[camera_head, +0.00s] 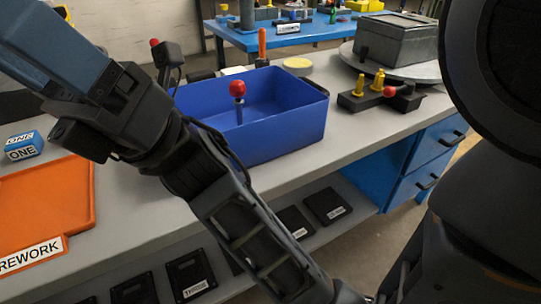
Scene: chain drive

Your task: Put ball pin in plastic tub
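The blue plastic tub (270,140) stands on the grey bench in the middle of the picture, open at the top. A pin with a red ball head (237,88) shows upright against the tub's inner wall, its thin stem reaching down inside the tub. The stem's lower end is hard to make out, and nothing is seen holding it. My arm crosses the picture in front of the tub's left side and hides part of it. My gripper is not in view.
A black fixture with yellow knobs and a red ball (390,91) sits right of the tub. Behind it, a grey metal box (395,40) rests on a round plate. An orange REWORK tray (50,205) and a blue ONE block (24,146) lie left.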

